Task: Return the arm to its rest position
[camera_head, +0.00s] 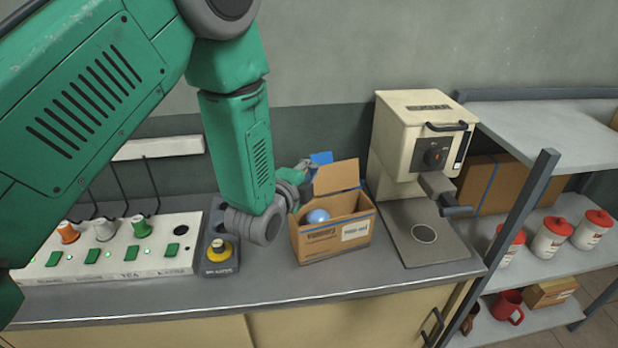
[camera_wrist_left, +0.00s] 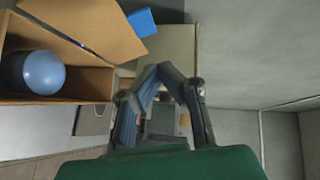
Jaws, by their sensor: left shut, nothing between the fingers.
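My left arm (camera_head: 240,140) is green and reaches in from the upper left over the counter. Its left gripper (camera_head: 304,170) is at the back left of the open cardboard box (camera_head: 325,243), partly hidden by the wrist and the box. In the left wrist view the fingers of my left gripper (camera_wrist_left: 160,70) come together at the tips, with nothing between them. The box is at the left of that view, beside the fingers. A blue ball (camera_head: 317,216) lies inside the box. It also shows in the left wrist view (camera_wrist_left: 42,72). My right gripper is not in view.
A cream press machine (camera_head: 410,135) stands right of the box. A white panel with switches (camera_head: 110,262) and a yellow button box (camera_head: 220,262) are at the left. A blue object (camera_head: 321,158) shows behind the box flap. A metal shelf (camera_head: 550,140) holds red-lidded containers at the right.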

